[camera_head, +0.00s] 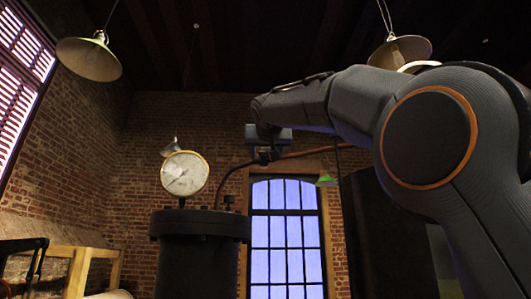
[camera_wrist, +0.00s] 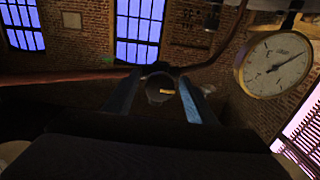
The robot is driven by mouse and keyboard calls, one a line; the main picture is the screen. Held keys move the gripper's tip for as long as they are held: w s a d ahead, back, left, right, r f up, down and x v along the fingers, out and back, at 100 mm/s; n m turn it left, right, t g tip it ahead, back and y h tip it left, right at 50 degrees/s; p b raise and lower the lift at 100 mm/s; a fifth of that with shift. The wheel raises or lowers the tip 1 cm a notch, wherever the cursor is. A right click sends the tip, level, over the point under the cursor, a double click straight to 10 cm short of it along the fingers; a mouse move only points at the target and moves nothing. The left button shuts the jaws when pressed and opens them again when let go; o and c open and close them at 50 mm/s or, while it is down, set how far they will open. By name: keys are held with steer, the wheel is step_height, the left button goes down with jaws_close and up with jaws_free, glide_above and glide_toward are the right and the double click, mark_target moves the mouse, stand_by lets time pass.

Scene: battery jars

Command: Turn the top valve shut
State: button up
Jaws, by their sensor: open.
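A copper-coloured pipe (camera_head: 310,152) rises from the lid of a dark vessel (camera_head: 196,240) and bends away to the right. My gripper (camera_head: 264,156) hangs at this pipe, just right of its bend; the head view does not show a valve clearly there. In the wrist view, which appears upside down, my gripper (camera_wrist: 158,92) is open. A round grey piece with a small yellow bar, possibly the top valve (camera_wrist: 160,88), shows between its two fingers. I cannot tell whether the fingers touch it.
A round gauge (camera_head: 185,173) stands on the vessel, left of my gripper, and shows at the right of the wrist view (camera_wrist: 277,62). Hanging lamps (camera_head: 89,59) are overhead. A tall window (camera_head: 285,240) is in the brick wall behind. A wooden frame (camera_head: 82,266) stands lower left.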

steer(key=c, duration=1)
steer(key=shift+c, duration=0.2)
steer(key=m+b, duration=0.3)
steer(key=m, duration=0.1)
steer(key=shift+f+m, duration=0.1)
steer(key=shift+m, duration=0.3)
steer(key=m+b, duration=0.1)
steer(key=m, duration=0.3)
steer(key=shift+m+b, duration=0.3)
steer(key=shift+b, duration=0.05)
steer(key=m+b, duration=0.1)
steer(key=m, duration=0.3)
steer(key=shift+m, duration=2.2)
